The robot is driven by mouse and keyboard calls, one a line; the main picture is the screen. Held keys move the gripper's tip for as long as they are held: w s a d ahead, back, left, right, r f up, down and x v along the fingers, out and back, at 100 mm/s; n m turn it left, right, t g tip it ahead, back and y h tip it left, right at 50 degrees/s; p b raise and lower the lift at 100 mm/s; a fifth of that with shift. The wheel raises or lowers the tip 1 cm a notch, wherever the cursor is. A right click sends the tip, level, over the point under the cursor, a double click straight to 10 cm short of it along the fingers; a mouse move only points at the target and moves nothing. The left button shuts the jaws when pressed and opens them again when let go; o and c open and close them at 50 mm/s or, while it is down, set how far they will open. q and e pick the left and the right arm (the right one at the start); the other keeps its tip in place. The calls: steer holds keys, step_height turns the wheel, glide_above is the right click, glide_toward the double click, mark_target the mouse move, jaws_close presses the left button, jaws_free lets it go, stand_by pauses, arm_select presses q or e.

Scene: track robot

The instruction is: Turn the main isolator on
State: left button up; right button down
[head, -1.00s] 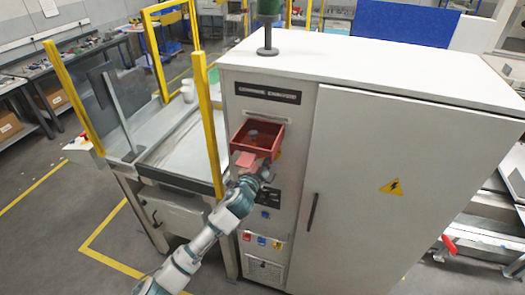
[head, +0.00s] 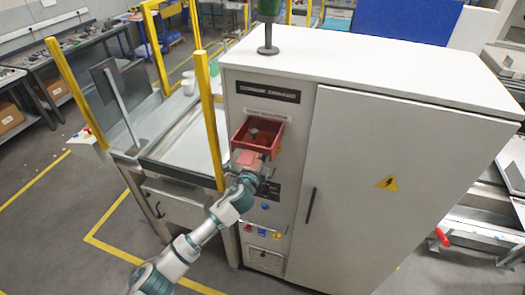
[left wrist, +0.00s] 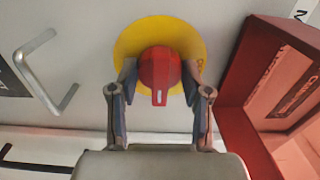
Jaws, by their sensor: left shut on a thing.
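The main isolator is a red rotary knob (left wrist: 160,75) on a round yellow plate (left wrist: 128,48) on the cabinet's front panel, in the left wrist view. A pale mark on the knob points to the bottom of that picture. My left gripper (left wrist: 160,92) is shut on the knob, with one finger on each side. In the head view my left gripper (head: 252,170) is at the panel just below a red box-like tray (head: 262,135), and it hides the knob there. My right gripper is not in view.
The red tray's wall (left wrist: 245,75) stands close beside the left gripper. A metal handle (left wrist: 50,68) is on its other side. The tall white cabinet door (head: 400,190) has a dark handle (head: 311,205). Yellow guard posts (head: 209,120) stand left of the panel.

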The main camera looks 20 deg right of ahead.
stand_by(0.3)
arm_select(q)
steer(key=o, duration=1.1)
steer(key=shift+f, duration=0.1)
steer(key=shift+c, duration=0.2)
steer(key=shift+o, duration=0.6)
steer(key=shift+w+d, duration=0.15)
steer(key=shift+d, duration=0.1)
steer(key=v, duration=1.2)
steer(key=shift+w+d+f, duration=0.1)
steer(key=shift+f, duration=0.1)
